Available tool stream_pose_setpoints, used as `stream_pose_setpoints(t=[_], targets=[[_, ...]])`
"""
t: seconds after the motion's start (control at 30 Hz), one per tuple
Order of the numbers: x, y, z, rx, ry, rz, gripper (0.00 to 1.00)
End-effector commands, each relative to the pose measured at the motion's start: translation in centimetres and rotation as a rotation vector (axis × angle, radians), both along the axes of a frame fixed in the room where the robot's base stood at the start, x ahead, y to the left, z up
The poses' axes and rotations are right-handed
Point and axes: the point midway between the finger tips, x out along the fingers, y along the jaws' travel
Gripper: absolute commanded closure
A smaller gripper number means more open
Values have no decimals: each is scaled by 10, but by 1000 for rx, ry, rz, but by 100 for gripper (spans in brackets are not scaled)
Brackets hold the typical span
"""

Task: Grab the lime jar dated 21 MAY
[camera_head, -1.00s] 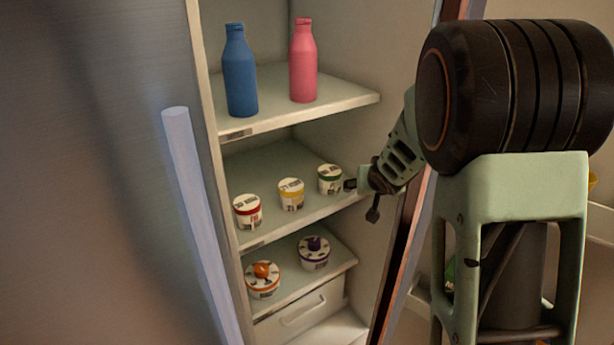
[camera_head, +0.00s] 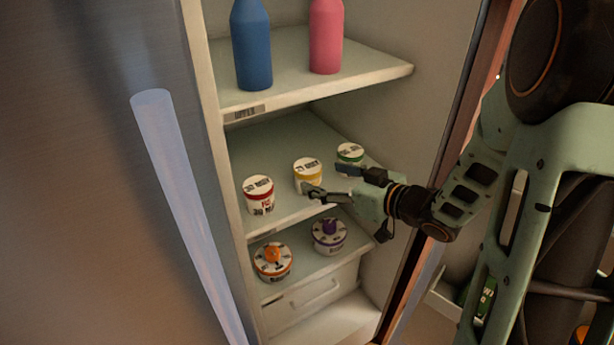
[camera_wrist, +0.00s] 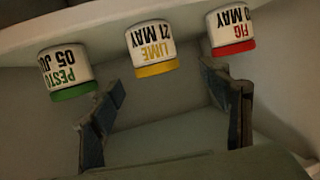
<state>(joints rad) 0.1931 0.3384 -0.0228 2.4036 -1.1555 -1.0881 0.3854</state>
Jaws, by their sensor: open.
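The lime jar (camera_head: 307,177) is a small white tub with a yellow band, standing on the middle shelf between two other jars. In the wrist view, which is upside down, the lime jar (camera_wrist: 150,47) reads "LIME 21 MAY". My gripper (camera_head: 328,181) is open and empty in front of the shelf, at the right of the lime jar. In the wrist view the two fingers of my gripper (camera_wrist: 166,105) are spread apart, with the lime jar between and beyond them. One fingertip overlaps the jar's lower edge in the head view; I cannot tell whether they touch.
The red-banded fig jar (camera_head: 258,195) stands left of the lime jar, and the green-banded pesto jar (camera_head: 350,154) right. A blue bottle (camera_head: 251,45) and pink bottle (camera_head: 326,38) stand above. Orange-topped (camera_head: 272,262) and purple-topped (camera_head: 328,237) tubs sit below. The right cabinet wall is close.

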Motion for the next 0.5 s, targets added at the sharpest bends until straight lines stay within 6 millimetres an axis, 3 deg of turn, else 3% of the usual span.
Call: stream_pose_setpoints(t=[0.5], targets=[[39,33,-21,-1,2,1,30]])
